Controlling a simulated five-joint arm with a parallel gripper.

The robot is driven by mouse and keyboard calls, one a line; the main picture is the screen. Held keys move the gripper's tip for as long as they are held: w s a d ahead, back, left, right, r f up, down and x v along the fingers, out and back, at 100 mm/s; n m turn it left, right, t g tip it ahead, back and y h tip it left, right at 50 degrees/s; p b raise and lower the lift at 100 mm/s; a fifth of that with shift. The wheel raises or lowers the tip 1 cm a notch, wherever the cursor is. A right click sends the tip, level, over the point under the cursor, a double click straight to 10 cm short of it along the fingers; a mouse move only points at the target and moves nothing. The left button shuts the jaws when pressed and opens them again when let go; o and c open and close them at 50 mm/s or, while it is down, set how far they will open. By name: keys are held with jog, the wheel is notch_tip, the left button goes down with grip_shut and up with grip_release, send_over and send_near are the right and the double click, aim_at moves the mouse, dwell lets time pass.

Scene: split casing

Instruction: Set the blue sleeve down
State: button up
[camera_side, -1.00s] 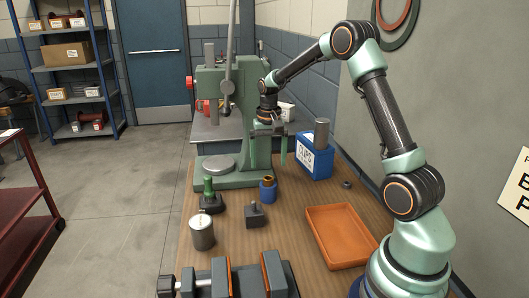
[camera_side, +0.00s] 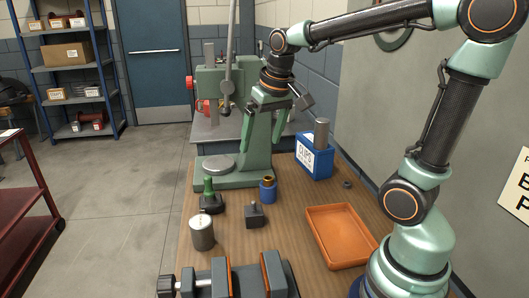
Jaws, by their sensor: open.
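The blue sleeve (camera_side: 267,193) stands upright on the wooden bench, with a brass-coloured ring showing at its top. It is near the front right of the green press base. My gripper (camera_side: 261,143) is open and empty, with its fingers pointing down. It hangs well above and behind the sleeve in the picture, in front of the press column. Nothing is between its fingers that I can see.
A blue clips box (camera_side: 314,160) with a grey cylinder stands to the right. An orange tray (camera_side: 341,237) lies at the front right. A green-topped part (camera_side: 209,194), a dark block (camera_side: 254,215), a metal cylinder (camera_side: 202,233) and a vise (camera_side: 232,280) are nearby.

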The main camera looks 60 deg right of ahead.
jog(key=s+a+n+t, duration=0.2)
jog(key=s+a+n, duration=0.1)
jog(key=s+a, duration=0.3)
jog(key=shift+s+f+n+y, duration=0.3)
jog(key=shift+s+f, duration=0.05)
jog(key=shift+s, duration=0.15)
jog(key=shift+a, duration=0.1)
dwell(0.7)
